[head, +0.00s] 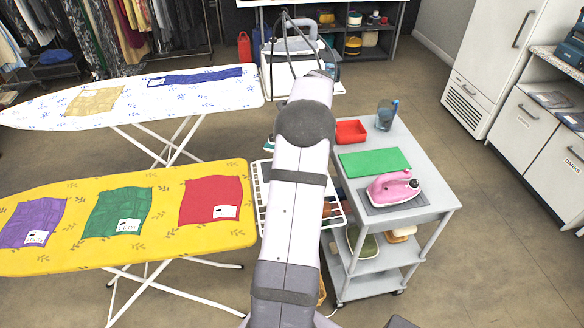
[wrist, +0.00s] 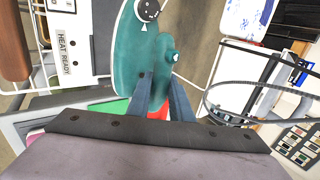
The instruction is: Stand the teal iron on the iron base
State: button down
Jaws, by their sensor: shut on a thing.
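The teal iron (wrist: 125,50) fills the top middle of the wrist view, with a round dark dial at its top. My gripper (wrist: 160,85) is shut on it, with both fingers against its teal body. In the head view only a small teal piece of the iron (head: 269,143) shows left of my arm, which hides the rest and my gripper. A white iron unit with a cord (head: 279,78) stands at the back, apart from the iron. I cannot tell for certain whether it is the iron base.
A white rack (head: 262,208) adjoins the yellow board (head: 150,250); a label reads HEAT READY in the wrist view (wrist: 67,53). The grey trolley (head: 440,205) carries a pink iron (head: 393,188), green mat (head: 374,162), red tray (head: 350,131) and cup (head: 386,116). A white board (head: 130,100) lies behind.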

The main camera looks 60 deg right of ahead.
jog(key=shift+f+p, duration=1.05)
jog(key=shift+f, duration=3.85)
jog(key=shift+f, duration=0.2)
jog(key=c, duration=1.6)
grip_release()
jog(key=shift+r, duration=0.2)
jog(key=shift+b+v, duration=1.35)
jog(key=shift+v, duration=4.65)
jog(key=shift+f, duration=0.1)
